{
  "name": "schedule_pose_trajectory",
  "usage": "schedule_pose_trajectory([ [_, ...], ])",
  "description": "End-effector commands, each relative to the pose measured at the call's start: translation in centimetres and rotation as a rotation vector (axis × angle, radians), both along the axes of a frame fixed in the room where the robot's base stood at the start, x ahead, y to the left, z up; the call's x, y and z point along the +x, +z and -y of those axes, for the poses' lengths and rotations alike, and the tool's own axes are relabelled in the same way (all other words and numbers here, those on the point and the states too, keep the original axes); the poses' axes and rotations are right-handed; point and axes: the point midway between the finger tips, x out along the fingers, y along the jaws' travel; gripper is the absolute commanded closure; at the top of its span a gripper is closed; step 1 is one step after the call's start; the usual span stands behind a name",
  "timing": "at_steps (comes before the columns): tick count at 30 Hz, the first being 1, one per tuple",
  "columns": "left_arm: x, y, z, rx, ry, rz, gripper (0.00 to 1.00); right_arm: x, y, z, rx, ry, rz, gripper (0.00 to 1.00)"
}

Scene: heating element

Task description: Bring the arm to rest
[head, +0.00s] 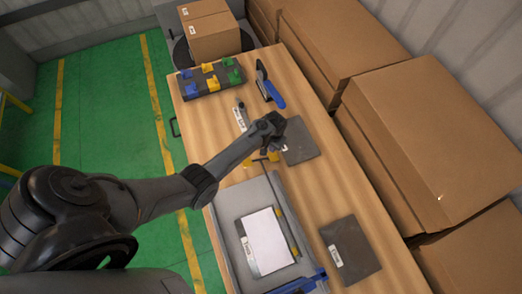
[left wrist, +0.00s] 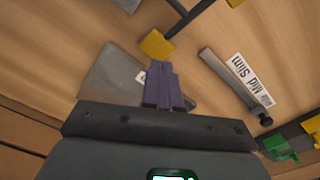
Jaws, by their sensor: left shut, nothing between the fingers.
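My left arm reaches in from the left over the wooden table (head: 310,185), with the wrist above its middle. My left gripper (head: 272,150) is small and partly hidden by the wrist in the head view. In the left wrist view its fingers (left wrist: 164,85) are together, with nothing between them. A yellow-ended tool (left wrist: 157,45) lies just beyond the fingertips there; I cannot tell its exact distance. A dark grey plate (head: 301,142) lies beside and below the wrist. My right gripper does not show.
A rack with blue, yellow and green pieces (head: 212,79) and a blue-handled tool (head: 272,92) lie at the far end. A labelled bar (left wrist: 235,75) lies nearby. A grey tray (head: 224,212) and another dark plate (head: 349,248) are nearer. Large cardboard boxes (head: 430,150) line the right.

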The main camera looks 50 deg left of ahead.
Motion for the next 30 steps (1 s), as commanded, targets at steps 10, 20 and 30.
schedule_pose_trajectory([
  [10,0.0,1.5,0.0,0.0,0.0,0.0,1.0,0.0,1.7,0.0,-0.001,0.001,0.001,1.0],
  [20,0.0,1.5,0.0,0.0,-0.001,0.0,1.0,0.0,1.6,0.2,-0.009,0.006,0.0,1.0],
  [30,-3.1,3.4,0.0,0.055,-0.049,0.044,1.0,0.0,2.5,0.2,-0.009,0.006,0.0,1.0],
])
